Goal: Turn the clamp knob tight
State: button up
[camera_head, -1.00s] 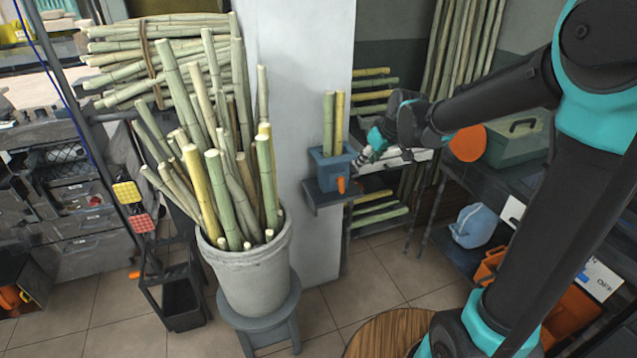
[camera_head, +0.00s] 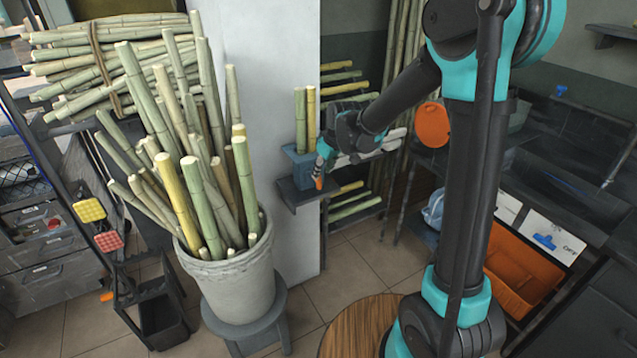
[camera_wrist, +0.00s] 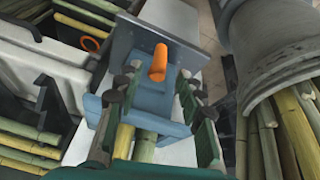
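The orange clamp knob (camera_head: 319,182) sticks out of the front of a blue-grey box holder (camera_head: 297,160) on a small wall shelf. Two cane pieces (camera_head: 305,120) stand upright in the holder. My gripper (camera_head: 322,163) is in front of the holder, right at the knob's upper end. In the wrist view the knob (camera_wrist: 158,63) shows beyond and between the two spread fingertips of my gripper (camera_wrist: 155,85). The fingers are open, with gaps on both sides of the knob. The wrist view also shows the holder (camera_wrist: 150,108). I cannot tell whether a finger touches the knob.
A grey bucket (camera_head: 230,285) full of long canes stands on a stool left of the wall shelf (camera_head: 300,200). A rack of canes (camera_head: 345,190) is behind on the right. An orange crate (camera_head: 520,275) sits at the right. Floor is bare below the shelf.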

aim_at(319, 183)
jog(key=x, duration=0.7)
jog(key=shift+f, duration=0.25)
grip_shut()
